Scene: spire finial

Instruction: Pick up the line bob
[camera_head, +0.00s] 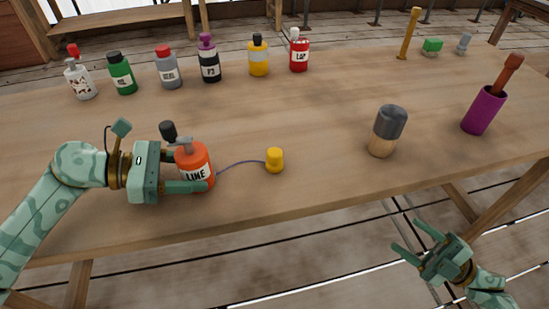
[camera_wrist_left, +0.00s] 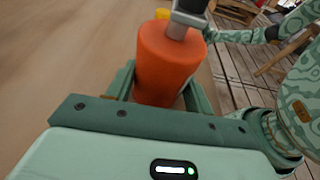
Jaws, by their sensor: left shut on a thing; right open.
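An orange bottle labelled LINE (camera_head: 196,172) stands upright near the table's front left. A thin purple-grey cord (camera_head: 240,164) runs from it to a small yellow bob (camera_head: 275,160) resting on the table to its right. My left gripper (camera_head: 192,166) is shut around the orange bottle, coming from the left, with a finger on each side. In the left wrist view the orange bottle (camera_wrist_left: 168,62) sits between my left fingers. My right gripper (camera_head: 418,246) is open and empty, off the table's front edge at lower right, well away from the yellow bob.
Several bottles stand in a back row, including a green one (camera_head: 121,75) and a red one (camera_head: 299,52). A wood-and-grey brush (camera_head: 386,130) and a purple holder (camera_head: 483,110) stand at the right. The table around the yellow bob is clear.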

